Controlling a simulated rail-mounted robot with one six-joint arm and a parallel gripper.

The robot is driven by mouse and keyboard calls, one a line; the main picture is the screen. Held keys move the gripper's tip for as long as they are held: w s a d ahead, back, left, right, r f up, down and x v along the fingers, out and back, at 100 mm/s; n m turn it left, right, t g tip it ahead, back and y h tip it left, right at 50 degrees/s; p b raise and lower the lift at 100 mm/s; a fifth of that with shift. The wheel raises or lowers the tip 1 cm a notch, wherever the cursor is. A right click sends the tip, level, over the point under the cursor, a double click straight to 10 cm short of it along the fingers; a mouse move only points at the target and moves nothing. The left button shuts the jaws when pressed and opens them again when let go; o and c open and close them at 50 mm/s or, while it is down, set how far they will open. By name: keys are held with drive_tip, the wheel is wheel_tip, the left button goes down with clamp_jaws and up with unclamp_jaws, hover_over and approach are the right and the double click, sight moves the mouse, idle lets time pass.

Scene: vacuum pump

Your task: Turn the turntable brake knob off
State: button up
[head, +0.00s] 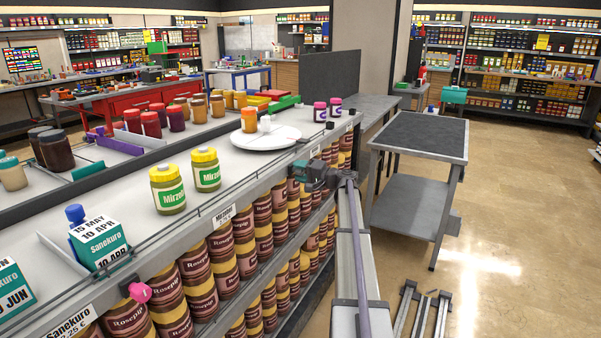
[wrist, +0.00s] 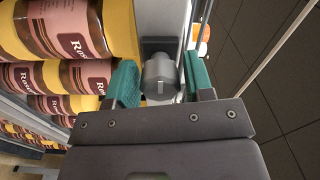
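The white round turntable (head: 262,139) sits on the counter near its right end, with an orange-lidded jar (head: 249,122) and a small white piece on it. My gripper (head: 309,170) is at the counter's front edge, just below and right of the turntable. In the wrist view, a grey knob (wrist: 158,76) stands out from a metal rail between my gripper's two green fingers (wrist: 163,84). The fingers are open, one on each side of the knob; the left one is very close to it, and contact cannot be told. In the head view I cannot make out this knob.
Shelves of Rosepip jars (head: 243,235) lie below the counter, close beside my gripper. A pink knob (head: 140,292) is on the counter front at left. A grey cart (head: 425,137) stands at right; floor beyond is open.

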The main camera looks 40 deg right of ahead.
drive_tip(key=shift+o, duration=1)
drive_tip(key=v, duration=1)
drive_tip(key=shift+s+d, duration=0.15)
drive_tip(key=shift+s, duration=0.2)
